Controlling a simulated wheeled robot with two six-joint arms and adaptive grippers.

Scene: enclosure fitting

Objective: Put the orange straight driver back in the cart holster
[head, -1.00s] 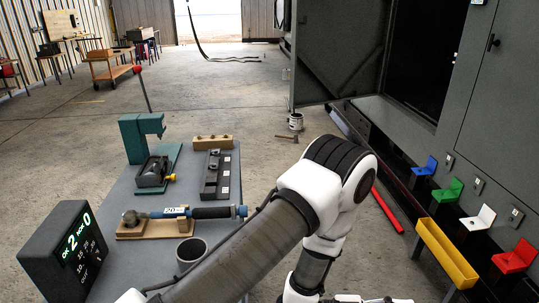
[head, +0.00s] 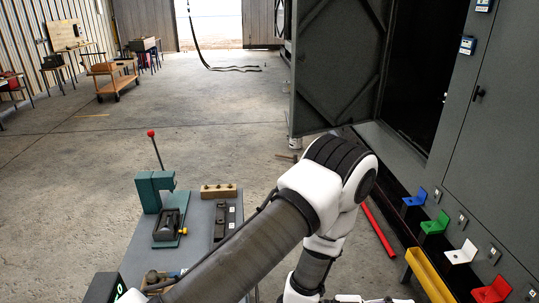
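I cannot make out an orange straight driver or a cart holster in the head view. The grey cart top (head: 140,246) is at the lower left, and my arm covers much of its near part. One of my arms, with a white elbow and a dark grey link, crosses the lower middle of the picture. Only a small white and dark piece of my own body shows at the bottom edge, right of the middle. No gripper fingers can be made out, so what they hold is hidden.
On the cart stand a teal press (head: 152,188) with a red-knobbed lever, a black fixture (head: 169,223) and a wooden block (head: 218,191). A grey cabinet with coloured brackets (head: 434,225) and a yellow trough (head: 428,276) is at right. A red bar (head: 377,231) lies nearby. Open floor lies beyond.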

